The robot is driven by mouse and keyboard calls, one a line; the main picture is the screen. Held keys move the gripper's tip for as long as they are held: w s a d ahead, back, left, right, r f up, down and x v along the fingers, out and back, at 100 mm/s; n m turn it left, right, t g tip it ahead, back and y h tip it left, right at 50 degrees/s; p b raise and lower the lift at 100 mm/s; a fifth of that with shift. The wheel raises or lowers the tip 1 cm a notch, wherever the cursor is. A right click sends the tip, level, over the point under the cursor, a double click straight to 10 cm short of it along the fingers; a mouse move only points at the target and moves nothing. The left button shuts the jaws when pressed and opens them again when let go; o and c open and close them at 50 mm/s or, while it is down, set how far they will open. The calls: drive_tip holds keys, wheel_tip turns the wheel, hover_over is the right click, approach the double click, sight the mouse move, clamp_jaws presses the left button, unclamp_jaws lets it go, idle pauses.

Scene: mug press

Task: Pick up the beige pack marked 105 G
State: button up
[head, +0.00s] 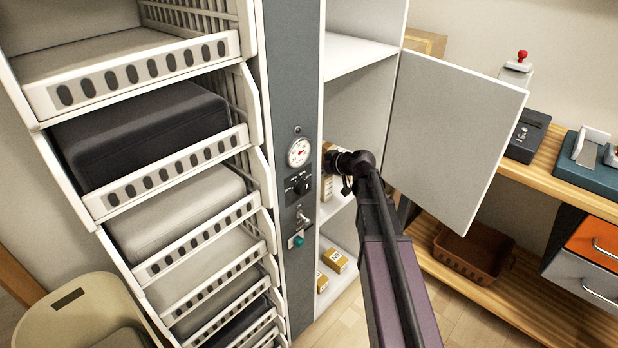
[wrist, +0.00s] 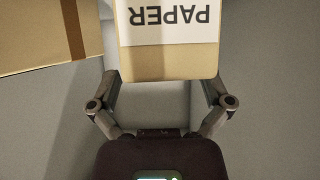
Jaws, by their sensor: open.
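In the wrist view a beige pack (wrist: 168,63) with a white label reading PAPER, upside down, lies between the two fingers of my gripper (wrist: 163,88). The fingers are open, one on each side of its near end; I cannot tell whether they touch it. The mark 105 G does not show, and the far end of the pack is cut off by the frame. In the head view my gripper (head: 341,166) reaches into the white cabinet at a middle shelf, and my arm hides most of what is there.
A cardboard box (wrist: 45,35) with brown tape stands left of the pack. The open cabinet door (head: 455,140) is close to the right of my arm. Small yellowish packs (head: 335,261) lie on the lowest shelf. A grey panel with a gauge (head: 299,152) borders the opening.

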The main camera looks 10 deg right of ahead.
drive_tip(key=shift+b+x, duration=0.8)
drive_tip(key=shift+x, duration=1.4)
drive_tip(key=shift+r, duration=0.1)
drive_tip(key=shift+c, duration=0.2)
clamp_jaws()
